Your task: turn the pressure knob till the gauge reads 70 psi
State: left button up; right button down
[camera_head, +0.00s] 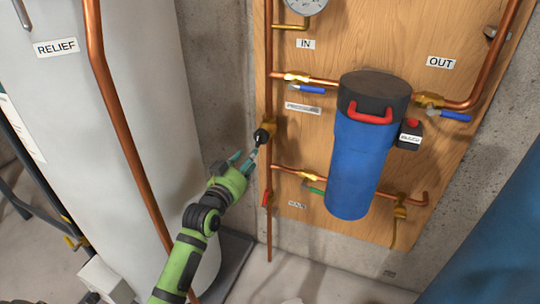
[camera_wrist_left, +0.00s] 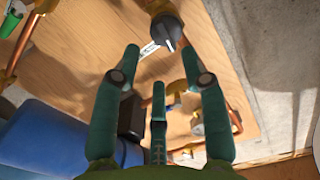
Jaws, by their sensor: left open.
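The black pressure knob (camera_head: 261,136) sits on a brass fitting on the vertical copper pipe, at the left edge of the wooden panel. It also shows in the left wrist view (camera_wrist_left: 165,30), with a white pointer line on its face. My left gripper (camera_head: 246,154) is just below and left of the knob. In the left wrist view its green fingers (camera_wrist_left: 160,52) are spread, with the knob beyond the tips and nothing between them. The gauge (camera_head: 305,4) is cut off by the top edge, and its needle cannot be read. My right gripper is not in view.
A blue filter housing (camera_head: 357,160) with a red handle stands right of the knob on the wooden panel (camera_head: 340,45). A white tank (camera_head: 110,120) and a slanting copper pipe (camera_head: 115,115) stand to the left. Valves with blue handles (camera_head: 308,89) are on the panel.

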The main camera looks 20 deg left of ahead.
aim_at(258, 142)
pick_arm(q)
jog(key=shift+w+a+r+b, duration=0.15)
jog(key=shift+w+b, duration=0.05)
jog(key=shift+w, duration=1.6)
jog(key=shift+w+a+r+b, duration=0.1)
jog(key=shift+w+r+b, duration=0.1)
jog(key=shift+w, duration=1.55)
grip_shut()
